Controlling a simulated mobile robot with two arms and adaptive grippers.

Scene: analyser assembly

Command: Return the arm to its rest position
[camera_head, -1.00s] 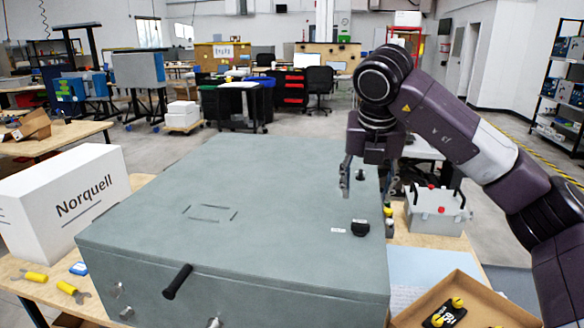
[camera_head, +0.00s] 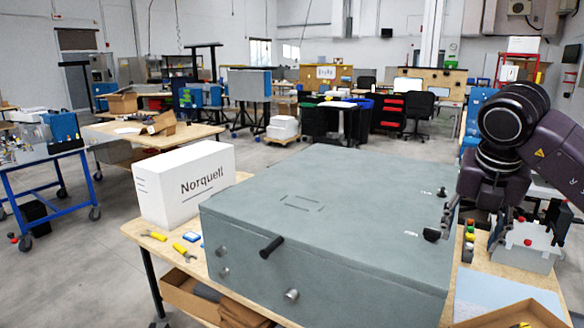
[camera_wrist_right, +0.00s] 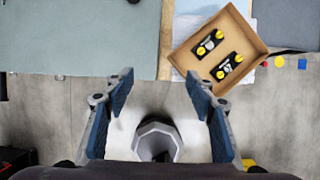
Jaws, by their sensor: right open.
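My right gripper (camera_head: 474,222) is empty, with its fingers apart and pointing down. In the head view it shows at the right edge of the large grey-green analyser box (camera_head: 320,205). In the wrist view the open gripper (camera_wrist_right: 160,80) has bare floor and a grey many-sided object (camera_wrist_right: 157,140) beneath it, just off the table's edge. Nothing lies between the fingertips. The right arm (camera_head: 555,150) comes in from the right. My left gripper is not in view.
A cardboard tray (camera_wrist_right: 178,60) holds two black parts with yellow knobs (camera_wrist_right: 210,43). A white Norquell box (camera_head: 185,185) and yellow-handled tools (camera_head: 185,251) are left of the analyser. A grey box with a red button (camera_head: 527,243) stands at right.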

